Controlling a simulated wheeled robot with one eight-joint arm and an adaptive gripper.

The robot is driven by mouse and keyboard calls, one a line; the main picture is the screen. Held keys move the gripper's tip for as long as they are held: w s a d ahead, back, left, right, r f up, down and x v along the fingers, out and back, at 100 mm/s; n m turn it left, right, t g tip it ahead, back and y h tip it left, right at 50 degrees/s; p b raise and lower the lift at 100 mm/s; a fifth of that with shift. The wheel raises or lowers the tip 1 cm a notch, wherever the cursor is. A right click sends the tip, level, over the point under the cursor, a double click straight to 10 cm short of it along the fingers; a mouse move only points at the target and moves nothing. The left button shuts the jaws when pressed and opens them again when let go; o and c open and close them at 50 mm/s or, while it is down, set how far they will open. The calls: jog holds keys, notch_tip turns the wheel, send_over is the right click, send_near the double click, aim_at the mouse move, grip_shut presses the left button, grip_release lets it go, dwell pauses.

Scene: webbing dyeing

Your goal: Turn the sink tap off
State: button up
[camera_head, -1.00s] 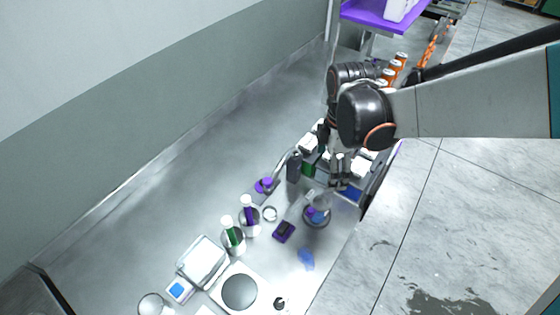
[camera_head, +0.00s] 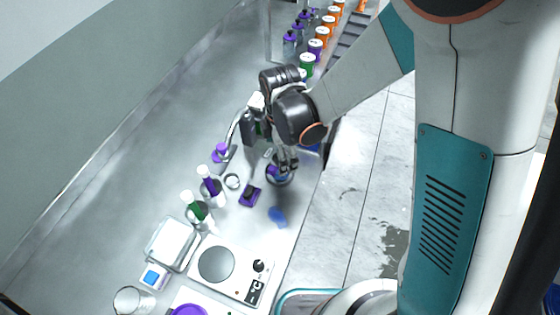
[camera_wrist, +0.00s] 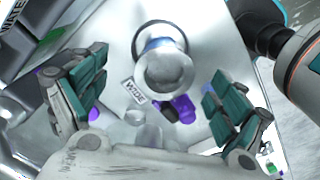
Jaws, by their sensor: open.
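A thin curved grey pipe that looks like the sink tap (camera_head: 232,126) arches beside a dark bottle in the head view, with purple parts (camera_head: 220,153) at its lower end. My gripper (camera_head: 287,165) is to the right of it, over a round vessel (camera_head: 279,179) with purple and blue in it. In the wrist view my gripper (camera_wrist: 158,78) is open, its teal-padded fingers apart with nothing held. A shiny rounded metallic thing (camera_wrist: 167,70) with a blue band shows between the fingers. I cannot tell whether it is part of the tap. The tap's handle is not clear.
The dark bottle (camera_head: 249,130) stands close to my wrist. Two flasks with purple (camera_head: 209,185) and green (camera_head: 194,206) contents, a hotplate (camera_head: 217,264) and a purple block (camera_head: 250,195) lie nearer. Several capped bottles line the back. The bench's left side is bare.

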jog(key=shift+f, duration=0.15)
jog(key=c, duration=1.3)
notch_tip(320, 180, up, 20)
jog(key=p, duration=1.2)
jog(key=shift+p, duration=0.35)
jog(key=shift+s, duration=0.1)
